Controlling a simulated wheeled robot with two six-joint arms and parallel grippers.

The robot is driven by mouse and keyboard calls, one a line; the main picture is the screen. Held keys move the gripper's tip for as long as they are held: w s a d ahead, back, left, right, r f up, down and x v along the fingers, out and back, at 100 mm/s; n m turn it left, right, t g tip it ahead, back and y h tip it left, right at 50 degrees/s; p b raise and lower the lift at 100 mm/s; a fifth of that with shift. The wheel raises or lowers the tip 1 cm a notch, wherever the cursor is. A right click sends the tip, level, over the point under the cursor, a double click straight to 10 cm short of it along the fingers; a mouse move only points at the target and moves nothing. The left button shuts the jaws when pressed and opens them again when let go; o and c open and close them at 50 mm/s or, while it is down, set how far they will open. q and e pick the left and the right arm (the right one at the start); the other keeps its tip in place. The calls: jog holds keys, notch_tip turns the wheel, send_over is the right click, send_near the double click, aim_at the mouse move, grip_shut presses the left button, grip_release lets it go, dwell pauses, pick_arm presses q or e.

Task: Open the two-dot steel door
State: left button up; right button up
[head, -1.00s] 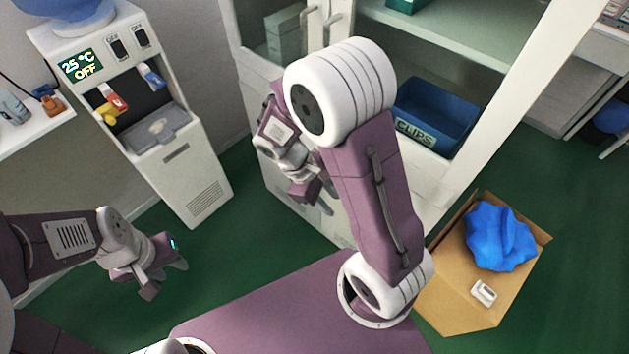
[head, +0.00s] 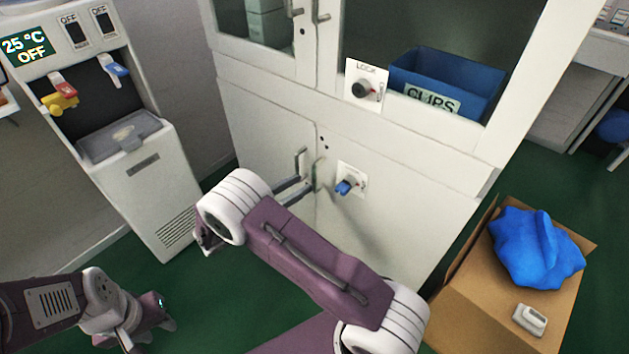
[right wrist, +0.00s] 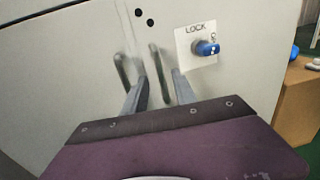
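The two-dot steel door (head: 385,225) is the right lower cabinet door, and it looks shut. Its two dark dots (right wrist: 145,17) show above its bar handle (right wrist: 158,72) in the right wrist view. A blue lock knob (right wrist: 206,48) on a white LOCK plate sits right of the handle; it also shows in the head view (head: 344,187). My right gripper (right wrist: 160,88) is open, its fingers on either side of that handle; contact cannot be told. My left gripper (head: 150,334) is open and empty, low at the left, away from the cabinet.
The neighbouring left door's handle (right wrist: 122,72) is close left of my right fingers. A water dispenser (head: 160,190) stands left, a cardboard box (head: 480,305) right.

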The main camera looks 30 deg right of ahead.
aim_at(314, 189)
jog(key=d+b, duration=0.1)
jog(key=d, duration=0.2)
jog(key=w+d, duration=0.1)
jog(key=d, duration=0.2)
jog(key=shift+w+b, duration=0.1)
jog(key=shift+b, duration=0.25)
jog(key=shift+f, duration=0.1)
grip_shut()
dwell(0.8)
